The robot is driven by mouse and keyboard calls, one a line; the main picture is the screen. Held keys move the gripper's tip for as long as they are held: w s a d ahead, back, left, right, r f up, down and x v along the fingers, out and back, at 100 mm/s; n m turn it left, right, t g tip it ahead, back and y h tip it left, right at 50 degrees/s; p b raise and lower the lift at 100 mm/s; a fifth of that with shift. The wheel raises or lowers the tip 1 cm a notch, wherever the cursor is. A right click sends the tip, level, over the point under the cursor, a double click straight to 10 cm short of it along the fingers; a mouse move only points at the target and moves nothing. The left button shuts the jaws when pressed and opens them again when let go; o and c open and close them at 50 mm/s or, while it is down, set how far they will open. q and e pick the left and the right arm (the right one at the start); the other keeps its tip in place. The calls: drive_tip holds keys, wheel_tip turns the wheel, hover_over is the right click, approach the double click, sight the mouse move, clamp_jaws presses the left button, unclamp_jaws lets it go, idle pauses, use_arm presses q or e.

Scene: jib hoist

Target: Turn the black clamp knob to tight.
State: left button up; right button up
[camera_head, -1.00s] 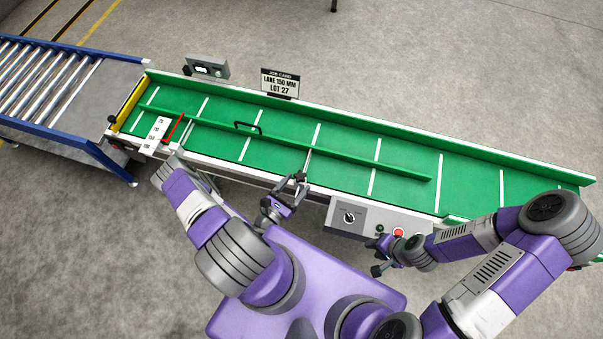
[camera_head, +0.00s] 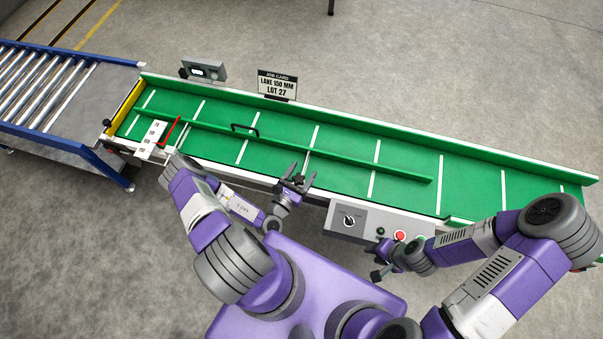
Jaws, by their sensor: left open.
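I cannot make out a clamp knob there; the gripper covers that spot. A small black knob-like part (camera_head: 107,123) shows at the conveyor's left end, but I cannot tell whether it is the clamp knob. My right gripper (camera_head: 375,262) is near the control box, its dark fingers apart and apparently empty.
A grey control box (camera_head: 345,221) with a dial and a red button (camera_head: 400,236) sits on the near side. A white scale plate (camera_head: 151,140) and red pointer (camera_head: 171,131) are at left. A job card (camera_head: 277,85) and small display (camera_head: 204,71) stand at the far edge.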

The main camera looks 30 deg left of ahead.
use_arm(q)
drive_tip(key=c, duration=1)
drive_tip(key=shift+o, duration=0.2)
drive_tip(key=shift+m+h, duration=0.3)
drive_tip(key=m+h, duration=0.1)
drive_tip(key=h, duration=0.1)
drive_tip(key=shift+d+m+h+p, duration=0.15)
drive_tip(key=shift+m+h+p, duration=0.15)
drive_tip(key=shift+h+p, duration=0.1)
drive_tip(key=m+g+h, duration=0.1)
drive_tip(key=h, duration=0.1)
drive_tip(key=shift+d+m+h, duration=0.1)
drive_tip(key=shift+m+h, duration=0.2)
drive_tip(key=shift+m, duration=0.1)
drive_tip(key=m+g+h, duration=0.1)
drive_tip(key=m+g+h+b, duration=0.1)
drive_tip(key=h, duration=0.1)
drive_tip(key=m+h, duration=0.1)
drive_tip(key=shift+s+d+f+m+g+h, duration=0.15)
drive_tip(key=shift+d+m+g+h, duration=0.15)
drive_tip(key=shift+g, duration=0.1)
drive_tip(key=m+g+h+b, duration=0.2)
drive_tip(key=g+h, duration=0.1)
drive_tip(key=m+g+h+b, duration=0.1)
drive_tip(key=m+g, duration=0.1)
drive_tip(key=shift+s+d, duration=0.25)
drive_tip(key=shift+s, duration=0.1)
drive_tip(key=shift+h, duration=0.4)
drive_tip(key=o, duration=1)
drive_tip(key=shift+c, duration=0.2)
